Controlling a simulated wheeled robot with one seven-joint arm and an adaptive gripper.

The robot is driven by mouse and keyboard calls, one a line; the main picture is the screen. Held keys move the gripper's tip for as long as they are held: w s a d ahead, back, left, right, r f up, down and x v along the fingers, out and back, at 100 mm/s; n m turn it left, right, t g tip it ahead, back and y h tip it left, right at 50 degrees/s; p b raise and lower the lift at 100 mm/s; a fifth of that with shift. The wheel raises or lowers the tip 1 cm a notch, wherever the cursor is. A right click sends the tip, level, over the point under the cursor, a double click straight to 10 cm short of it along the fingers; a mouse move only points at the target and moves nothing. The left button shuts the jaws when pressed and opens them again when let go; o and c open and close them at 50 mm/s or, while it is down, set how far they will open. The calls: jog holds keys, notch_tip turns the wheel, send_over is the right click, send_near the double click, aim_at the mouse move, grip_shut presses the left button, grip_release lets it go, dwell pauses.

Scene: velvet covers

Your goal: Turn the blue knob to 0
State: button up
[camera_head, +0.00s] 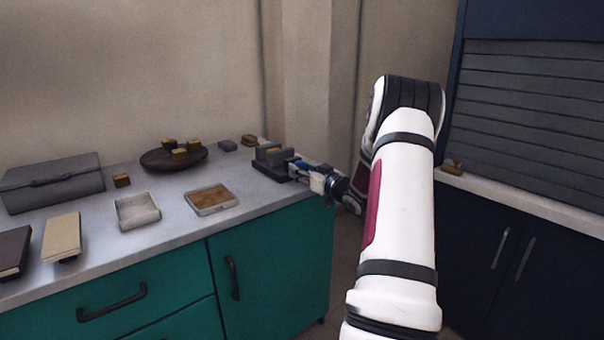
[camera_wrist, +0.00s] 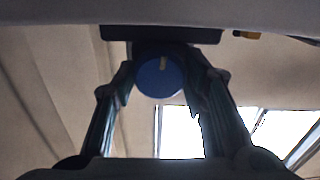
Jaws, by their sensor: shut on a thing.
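The blue knob (camera_wrist: 158,80) shows in the wrist view as a round blue disc with a pale yellow mark near its top edge. It sits on a dark device, which shows in the head view as a grey-black block (camera_head: 272,158) at the counter's right end. My gripper (camera_wrist: 160,84) has one finger on each side of the knob and is shut on it. In the head view my gripper (camera_head: 308,174) reaches the device from the right, and the knob is mostly hidden there. I cannot read any scale or numbers.
A grey counter (camera_head: 170,215) over teal cabinets holds a grey box (camera_head: 52,182), a round brown tray (camera_head: 152,160) with yellow-topped blocks, a white open tray (camera_head: 137,212) and a tan-filled tray (camera_head: 212,199). A dark cabinet with a shutter (camera_head: 530,110) stands at right.

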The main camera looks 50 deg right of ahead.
jog(key=n+b, duration=0.4)
jog(key=n, duration=0.1)
jog(key=shift+f+n+b, duration=0.2)
jog(key=shift+n+b, duration=0.1)
jog(key=shift+b, duration=0.05)
jog(key=n+b, duration=0.5)
jog(key=b, duration=0.1)
jog(key=n+b, duration=0.4)
jog(key=shift+n+b, duration=0.3)
jog(key=shift+n, duration=0.1)
jog(key=shift+r+n+b, duration=0.1)
jog(key=shift+n+b, duration=0.25)
jog(key=shift+n, duration=1.35)
jog(key=o, duration=1.2)
jog(key=shift+c, duration=0.2)
